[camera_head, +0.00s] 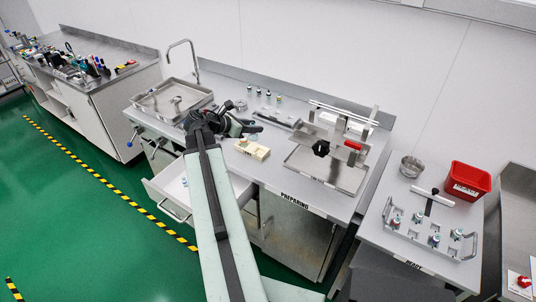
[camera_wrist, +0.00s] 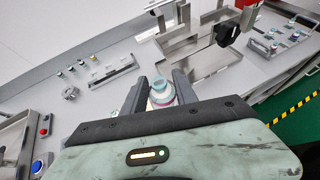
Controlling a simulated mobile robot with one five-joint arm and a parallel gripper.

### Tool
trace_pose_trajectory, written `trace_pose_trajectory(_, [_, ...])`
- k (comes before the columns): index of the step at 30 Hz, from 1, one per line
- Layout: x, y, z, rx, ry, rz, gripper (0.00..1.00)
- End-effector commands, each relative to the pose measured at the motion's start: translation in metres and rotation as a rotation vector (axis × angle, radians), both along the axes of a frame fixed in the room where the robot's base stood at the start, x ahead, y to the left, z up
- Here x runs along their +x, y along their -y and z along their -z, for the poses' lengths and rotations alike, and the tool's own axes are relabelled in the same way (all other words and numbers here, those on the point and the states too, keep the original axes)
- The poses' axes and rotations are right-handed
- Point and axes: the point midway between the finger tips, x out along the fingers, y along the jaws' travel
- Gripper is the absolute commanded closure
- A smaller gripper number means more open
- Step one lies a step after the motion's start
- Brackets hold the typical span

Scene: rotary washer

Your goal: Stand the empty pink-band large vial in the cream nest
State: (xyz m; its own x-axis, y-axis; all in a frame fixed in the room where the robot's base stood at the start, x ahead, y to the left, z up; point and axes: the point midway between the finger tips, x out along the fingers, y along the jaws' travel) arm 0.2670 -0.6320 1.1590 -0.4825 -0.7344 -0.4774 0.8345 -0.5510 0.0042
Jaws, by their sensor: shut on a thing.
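My gripper (camera_wrist: 160,88) is shut on a vial (camera_wrist: 161,96), which stands between the two dark fingers in the wrist view. The vial shows a teal ring at its open-looking top and a pinkish band below; its lower part is hidden. In the head view my gripper (camera_head: 246,127) is over the preparing bench, just behind the cream nest (camera_head: 254,149). The nest is a small block with holes, near the bench's front edge. It is hidden in the wrist view. Whether the vial's base touches the bench cannot be told.
Several small vials (camera_head: 267,95) stand along the back of the bench beside a metal rail (camera_head: 277,119). A steel tray (camera_head: 326,172) with a fixture lies to the right, a sink (camera_head: 172,100) to the left. A rack (camera_head: 432,239) of vials and a red bin (camera_head: 466,182) stand farther right.

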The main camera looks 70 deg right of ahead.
Motion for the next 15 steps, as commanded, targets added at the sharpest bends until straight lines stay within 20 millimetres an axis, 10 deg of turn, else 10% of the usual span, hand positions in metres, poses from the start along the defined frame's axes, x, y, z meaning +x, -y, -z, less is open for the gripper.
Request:
trace_pose_trajectory(8, [0.002,-0.001,0.02,0.0,0.0,-0.001,1.0])
trace_pose_trajectory(15, [-0.008,0.005,0.106,0.0,0.001,0.03,1.0])
